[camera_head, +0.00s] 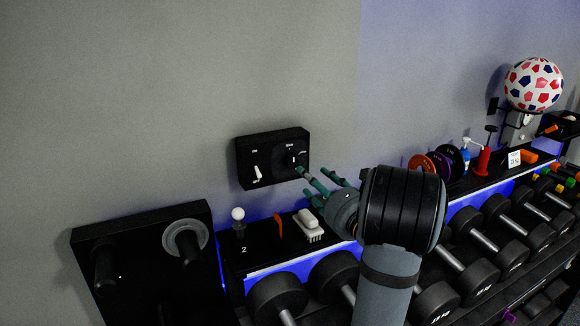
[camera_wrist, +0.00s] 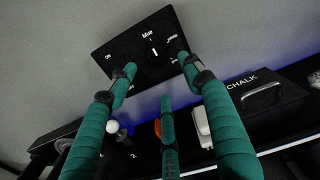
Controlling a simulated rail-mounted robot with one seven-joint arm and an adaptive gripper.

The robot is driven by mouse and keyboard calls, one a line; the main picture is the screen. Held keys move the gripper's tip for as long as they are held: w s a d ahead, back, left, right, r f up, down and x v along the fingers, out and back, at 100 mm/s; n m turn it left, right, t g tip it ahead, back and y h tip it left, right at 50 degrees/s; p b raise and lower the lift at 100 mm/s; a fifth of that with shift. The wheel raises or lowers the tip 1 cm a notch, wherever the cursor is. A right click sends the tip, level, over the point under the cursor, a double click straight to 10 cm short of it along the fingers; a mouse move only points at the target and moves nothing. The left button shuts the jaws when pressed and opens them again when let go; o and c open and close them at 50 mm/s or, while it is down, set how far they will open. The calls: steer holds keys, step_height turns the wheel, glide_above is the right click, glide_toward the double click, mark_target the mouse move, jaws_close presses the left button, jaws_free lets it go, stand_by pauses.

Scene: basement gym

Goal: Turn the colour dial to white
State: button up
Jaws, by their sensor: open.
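A black control box (camera_head: 246,151) is fixed to the grey wall, with a white toggle switch (camera_head: 257,172) at its left and a round black dial (camera_head: 287,158) at its right. In the wrist view the dial (camera_wrist: 153,53) has a short white mark, roughly upright, beneath a label reading "blue". Another label to its right is too small to read surely. My gripper (camera_head: 318,182) has teal fingers, spread open and empty. In the wrist view my gripper (camera_wrist: 157,70) has one fingertip on each side of the dial and a third below. I cannot tell whether any finger touches it.
Below the box, a shelf holds a white-knobbed item (camera_head: 238,215), an orange item (camera_head: 279,226) and a white brush-like item (camera_head: 309,225). Dumbbells (camera_head: 278,293) fill the rack beneath. A box marked "CHALK" (camera_wrist: 270,98) stands at right in the wrist view.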

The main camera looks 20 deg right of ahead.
mark_target(294, 165)
steer(key=w+p, duration=0.1)
steer(key=w, duration=0.2)
steer(key=w+p, duration=0.1)
steer(key=w, duration=0.2)
steer(key=w+p, duration=0.2)
steer(key=w, duration=0.2)
steer(key=shift+a, duration=0.25)
steer(key=shift+f, duration=0.1)
steer(key=shift+c, duration=1.3)
steer(key=c, duration=0.7)
steer(key=shift+s, duration=0.1)
steer(key=shift+c, duration=0.7)
